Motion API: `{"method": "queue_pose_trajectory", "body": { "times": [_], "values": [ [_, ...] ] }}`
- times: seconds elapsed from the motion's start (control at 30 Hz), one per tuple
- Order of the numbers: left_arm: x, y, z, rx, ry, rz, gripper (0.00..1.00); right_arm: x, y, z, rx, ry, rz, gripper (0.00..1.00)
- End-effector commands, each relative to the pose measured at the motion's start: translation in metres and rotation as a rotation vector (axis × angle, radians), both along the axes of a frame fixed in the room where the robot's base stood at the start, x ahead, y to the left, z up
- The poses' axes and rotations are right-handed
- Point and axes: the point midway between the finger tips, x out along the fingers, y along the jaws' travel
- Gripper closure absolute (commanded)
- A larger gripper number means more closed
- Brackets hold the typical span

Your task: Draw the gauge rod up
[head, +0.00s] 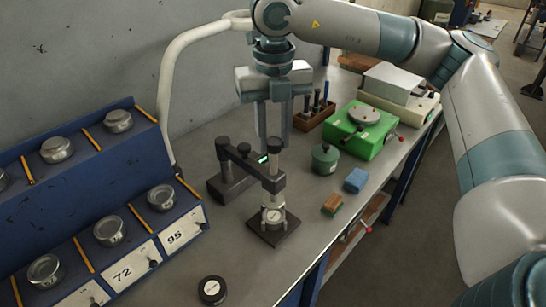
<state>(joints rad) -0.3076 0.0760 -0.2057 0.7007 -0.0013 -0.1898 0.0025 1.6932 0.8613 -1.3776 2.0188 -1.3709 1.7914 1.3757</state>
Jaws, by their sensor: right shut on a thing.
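The gauge is a dark stand (230,185) on the grey bench, with a post at the left and a crossarm (243,163) carrying a small green-lit display (263,158). Its upright rod, topped by a dark knob (274,144), stands at the crossarm's right end. Below it, a round metal piece (273,217) sits on a black square plate (264,236); I cannot tell whether the rod touches it. My right gripper (275,142) points down from above, shut on the rod's knob, which its fingers partly hide. My left gripper is out of view.
A blue rack (75,185) with several round metal tins and number cards stands at the left. A green device (362,130), green pot (325,159), blue block (355,181) and brown block (332,204) stand to the right. A black round object (212,290) lies in front.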

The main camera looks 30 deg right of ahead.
Motion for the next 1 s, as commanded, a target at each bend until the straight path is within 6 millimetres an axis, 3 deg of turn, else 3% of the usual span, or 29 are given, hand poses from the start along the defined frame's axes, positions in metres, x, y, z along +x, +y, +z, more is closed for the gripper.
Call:
{"method": "queue_pose_trajectory", "body": {
  "times": [0.87, 0.9, 0.97, 1.0],
  "values": [
    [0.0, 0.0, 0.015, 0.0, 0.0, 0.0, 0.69, 0.0, 0.0, 0.038, 0.001, -0.002, -0.001, 0.87],
    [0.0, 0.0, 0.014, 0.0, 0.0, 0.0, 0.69, 0.0, 0.0, 0.037, 0.001, -0.001, -0.001, 0.68],
    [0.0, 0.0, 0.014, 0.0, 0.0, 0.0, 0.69, 0.0, 0.0, 0.037, 0.001, -0.001, -0.001, 0.53],
    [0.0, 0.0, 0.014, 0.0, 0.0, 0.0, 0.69, 0.0, 0.0, 0.036, 0.0, -0.001, -0.001, 0.53]
  ]
}}
